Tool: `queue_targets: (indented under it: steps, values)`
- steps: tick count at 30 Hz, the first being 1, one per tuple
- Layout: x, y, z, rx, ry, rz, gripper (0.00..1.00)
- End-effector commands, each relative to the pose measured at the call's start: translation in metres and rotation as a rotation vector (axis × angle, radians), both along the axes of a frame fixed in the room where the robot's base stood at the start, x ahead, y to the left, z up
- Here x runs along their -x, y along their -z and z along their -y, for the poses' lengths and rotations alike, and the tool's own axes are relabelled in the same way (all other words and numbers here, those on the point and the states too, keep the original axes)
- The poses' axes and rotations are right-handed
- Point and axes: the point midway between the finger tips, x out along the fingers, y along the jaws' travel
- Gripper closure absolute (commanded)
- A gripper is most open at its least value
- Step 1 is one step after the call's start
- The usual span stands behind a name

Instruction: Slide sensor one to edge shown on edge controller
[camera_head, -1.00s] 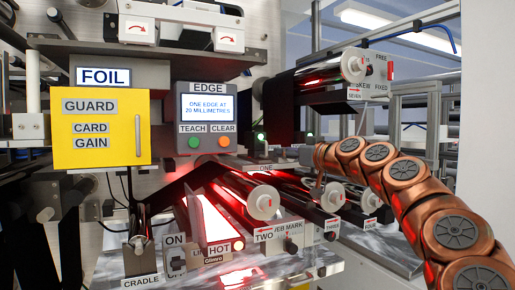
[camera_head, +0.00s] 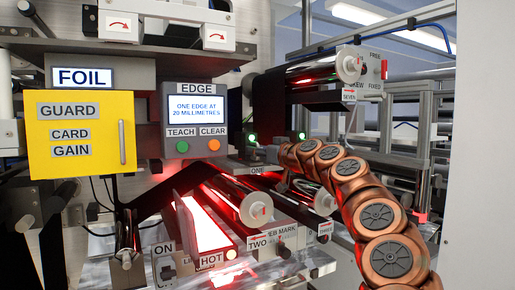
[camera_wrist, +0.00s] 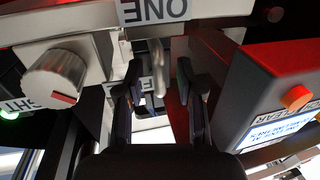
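The edge controller (camera_head: 196,120) is a grey box whose screen reads "ONE EDGE AT 20 MILLIMETRES". Its green TEACH and orange CLEAR buttons sit below the screen. In the wrist view the controller (camera_wrist: 280,100) stands close on the right. The ONE label (camera_head: 258,170) is just right of and below the controller; in the wrist view this label (camera_wrist: 155,10) is upside down at the top. My gripper (camera_wrist: 158,68) is open, its two dark fingers apart below the label. Grey metal parts show between and beyond them; I cannot tell which is sensor one's body.
A silver knob (camera_wrist: 55,76) with a red mark is close left of my fingers. The yellow GUARD box (camera_head: 80,133) is at the left. Rollers and a glowing red-white lamp (camera_head: 204,225) lie below. Roller SEVEN (camera_head: 318,72) is above my arm.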

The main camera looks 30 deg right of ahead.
Motion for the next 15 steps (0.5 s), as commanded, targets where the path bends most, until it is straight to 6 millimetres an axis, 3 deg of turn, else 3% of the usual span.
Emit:
queue_targets:
  steps: [10, 15]
  values:
    - [-0.0031, 0.0007, -0.0003, 0.000, 0.000, 0.000, 0.63]
    - [-0.0031, 0.0008, -0.0002, 0.000, 0.000, -0.001, 0.80]
